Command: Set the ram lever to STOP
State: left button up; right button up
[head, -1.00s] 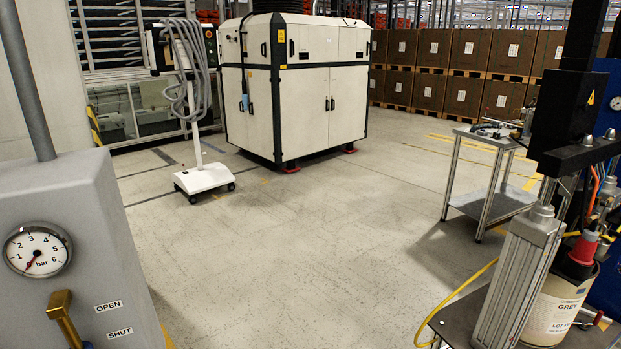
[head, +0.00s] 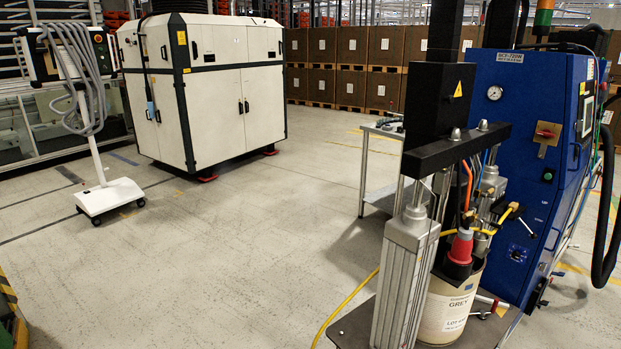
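A small black-tipped handle with a yellow part (head: 512,211) shows beside the pump, in front of the blue cabinet (head: 510,85). I cannot tell whether this is the ram lever, and no STOP mark can be read. Neither of my grippers is in view.
The blue cabinet has a gauge (head: 494,93) and a red switch (head: 547,133). A small table (head: 378,131) stands behind the pump. A yellow hose (head: 345,305) runs along the floor. A white machine (head: 215,85) and wheeled stand (head: 108,197) are at left. The middle floor is clear.

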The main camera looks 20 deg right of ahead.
aim_at(534, 235)
jog(key=l+z, duration=0.15)
jog(key=z, duration=0.3)
jog(key=l+z, duration=0.15)
jog(key=z, duration=0.3)
jog(key=i+l+z, duration=0.1)
jog(key=z, duration=0.35)
jog(key=i+l+z, duration=0.1)
jog(key=z, duration=0.3)
jog(key=i+l, duration=0.45)
jog(key=i+l+u, duration=0.1)
jog(key=i+l, duration=0.35)
jog(key=l, duration=0.2)
